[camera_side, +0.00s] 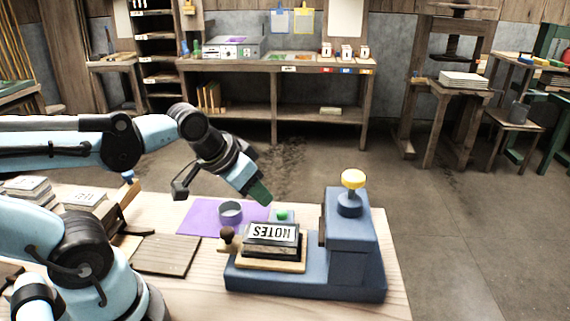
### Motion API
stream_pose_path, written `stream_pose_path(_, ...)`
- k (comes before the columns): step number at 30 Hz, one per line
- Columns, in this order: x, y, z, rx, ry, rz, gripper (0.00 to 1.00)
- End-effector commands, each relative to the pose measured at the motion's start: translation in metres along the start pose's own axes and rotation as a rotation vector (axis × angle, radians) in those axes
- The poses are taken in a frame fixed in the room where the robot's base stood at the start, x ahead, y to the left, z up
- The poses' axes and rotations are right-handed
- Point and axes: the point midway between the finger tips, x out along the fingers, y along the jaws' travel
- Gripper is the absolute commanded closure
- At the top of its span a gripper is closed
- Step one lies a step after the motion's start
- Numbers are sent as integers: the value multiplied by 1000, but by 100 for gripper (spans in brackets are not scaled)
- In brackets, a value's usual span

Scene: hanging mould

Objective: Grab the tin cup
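The tin cup (231,213) is a small grey, open-topped cylinder. It stands upright on a purple mat (197,217) on the wooden bench. My gripper (260,192) is above and to the right of the cup in the picture, tilted down, with a dark green tip. It looks apart from the cup. I see it from the side, so the gap between its fingers is hidden and I cannot tell if it is open. The cup's inside is mostly hidden.
A wooden-handled stamp (228,236) and a small green knob (281,215) are close to the cup. A slatted wooden board (166,255) lies in front-left.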

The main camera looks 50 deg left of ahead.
Motion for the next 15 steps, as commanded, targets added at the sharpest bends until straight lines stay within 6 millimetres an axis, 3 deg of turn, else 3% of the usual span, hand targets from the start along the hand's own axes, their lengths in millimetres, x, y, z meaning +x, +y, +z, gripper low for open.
stream_pose_path(6, 2, -57, -11, -122, -206, -78, 65)
stream_pose_path(15, 5, -135, -5, -300, -485, -106, 65)
